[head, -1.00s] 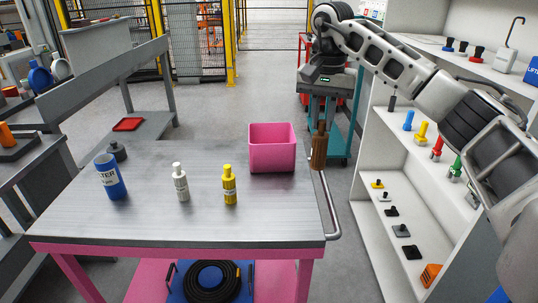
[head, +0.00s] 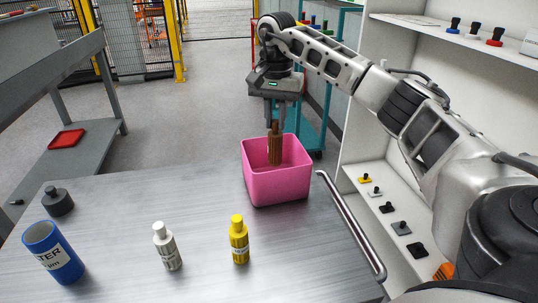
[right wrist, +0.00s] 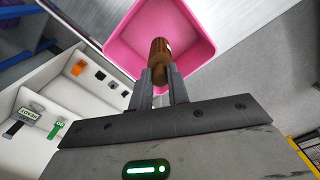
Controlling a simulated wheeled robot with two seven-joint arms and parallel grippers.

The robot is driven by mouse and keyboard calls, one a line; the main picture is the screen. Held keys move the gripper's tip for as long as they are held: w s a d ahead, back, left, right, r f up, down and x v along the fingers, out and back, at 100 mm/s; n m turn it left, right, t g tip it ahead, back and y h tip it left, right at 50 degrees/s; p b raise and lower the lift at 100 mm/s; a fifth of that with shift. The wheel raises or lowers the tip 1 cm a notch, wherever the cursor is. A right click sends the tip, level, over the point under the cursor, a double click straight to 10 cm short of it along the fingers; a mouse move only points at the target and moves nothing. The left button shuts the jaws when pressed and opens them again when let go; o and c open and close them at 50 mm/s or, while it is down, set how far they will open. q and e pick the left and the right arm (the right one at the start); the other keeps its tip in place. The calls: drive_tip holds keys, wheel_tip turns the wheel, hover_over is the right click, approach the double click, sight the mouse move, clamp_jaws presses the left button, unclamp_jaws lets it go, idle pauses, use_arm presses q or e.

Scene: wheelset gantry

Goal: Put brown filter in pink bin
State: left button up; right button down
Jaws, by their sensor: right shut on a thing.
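The brown filter (head: 274,145) hangs upright from my right gripper (head: 274,117), which is shut on its top. It is over the pink bin (head: 278,188), with its lower end at or just inside the bin's opening. The bin stands on the metal table near its far right edge. In the right wrist view the brown filter (right wrist: 158,57) shows between the fingers of my right gripper (right wrist: 160,78), in front of the open pink bin (right wrist: 195,20). I cannot tell its exact depth in the bin. My left gripper is out of view.
On the table (head: 120,215) stand a blue filter cup (head: 52,252), a dark grey weight-like piece (head: 58,202), a white bottle (head: 166,246) and a yellow bottle (head: 239,240). A metal rail (head: 352,228) runs along the table's right edge. White shelves (head: 385,165) stand at right.

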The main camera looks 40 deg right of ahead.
sight(275, 134)
drive_tip(key=shift+f, duration=3.3)
drive_tip(key=shift+f, duration=0.2)
drive_tip(key=c, duration=1.3)
unclamp_jaws()
drive_tip(key=shift+c, duration=0.2)
drive_tip(key=shift+r, duration=0.1)
wheel_tip(275, 134, up, 12)
drive_tip(key=shift+r, duration=0.15)
